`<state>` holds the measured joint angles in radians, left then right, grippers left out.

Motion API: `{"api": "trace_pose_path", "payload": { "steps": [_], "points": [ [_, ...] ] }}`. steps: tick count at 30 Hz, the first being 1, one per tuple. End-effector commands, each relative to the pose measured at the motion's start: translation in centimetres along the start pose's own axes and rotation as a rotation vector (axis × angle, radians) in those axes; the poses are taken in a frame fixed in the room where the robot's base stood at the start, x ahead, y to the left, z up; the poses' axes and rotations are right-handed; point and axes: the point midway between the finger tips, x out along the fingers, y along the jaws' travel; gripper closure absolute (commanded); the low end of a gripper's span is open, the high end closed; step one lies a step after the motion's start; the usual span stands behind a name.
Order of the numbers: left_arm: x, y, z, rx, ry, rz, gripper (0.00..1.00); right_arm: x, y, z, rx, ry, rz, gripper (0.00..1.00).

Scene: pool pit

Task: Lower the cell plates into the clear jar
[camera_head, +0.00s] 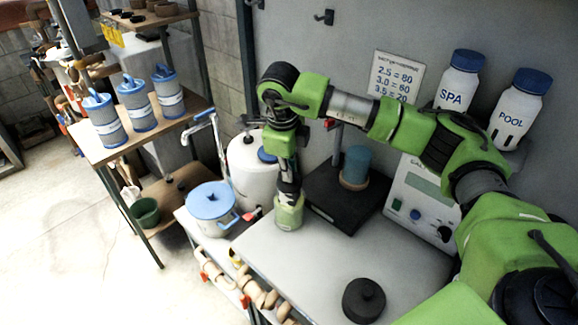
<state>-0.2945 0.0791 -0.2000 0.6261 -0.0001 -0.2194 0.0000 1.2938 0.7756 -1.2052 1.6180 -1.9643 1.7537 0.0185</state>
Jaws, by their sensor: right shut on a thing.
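My right arm reaches in from the right and bends down at the bench's left part. My right gripper (288,188) points down over a pale green, see-through jar (289,215), which stands upright on the bench near its left back edge. The gripper is shut on the cell plates, which are small here and mostly hidden by the fingers and the jar. I cannot tell how deep the plates sit in the jar. My left gripper is not in view.
Right of the jar, a black stand (336,206) bears a blue and tan cylinder (356,168). A control box (422,205) stands behind. A black knobbed lid (364,302) lies at the front. A blue-lidded bucket (212,228) and white tank (250,185) stand left. The bench's middle is clear.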

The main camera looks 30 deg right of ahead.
Motion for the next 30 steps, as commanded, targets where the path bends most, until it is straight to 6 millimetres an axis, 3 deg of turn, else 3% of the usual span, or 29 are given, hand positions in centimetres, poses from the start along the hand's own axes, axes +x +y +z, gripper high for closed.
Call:
{"api": "trace_pose_path", "payload": {
  "steps": [12, 30],
  "points": [
    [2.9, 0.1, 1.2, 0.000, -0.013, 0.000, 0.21, 3.3, 0.6, 0.0, 0.001, 0.000, -0.001, 1.00],
    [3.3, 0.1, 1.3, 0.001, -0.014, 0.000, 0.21, 3.8, 0.7, 0.0, 0.000, -0.001, -0.001, 1.00]
  ]
}}
